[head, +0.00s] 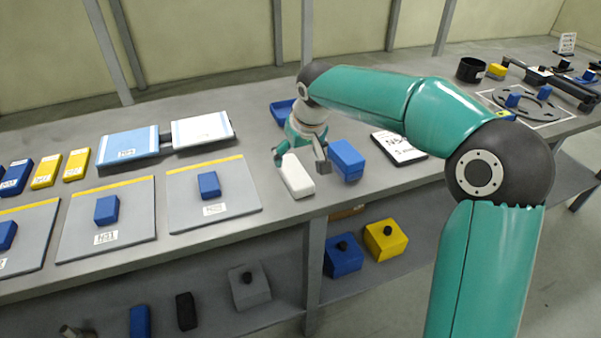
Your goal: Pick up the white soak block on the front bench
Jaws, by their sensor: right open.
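The white soak block (296,177) lies on the grey front bench (240,237), near the middle of the head view. It is a long white block with its length running toward the bench's front edge. My right gripper (300,160) is over the block, pointing down, with its fingers apart. One finger is at the block's far left and the other at its right. I cannot tell whether either finger touches the block. The block rests on the bench. My left gripper is not in view.
A blue block (347,160) stands close to the right of the white block, and a blue tray (283,110) sits behind. Grey mats (236,210) with blue blocks lie to the left. A white labelled board (398,148) lies to the right. A shelf below holds several blocks.

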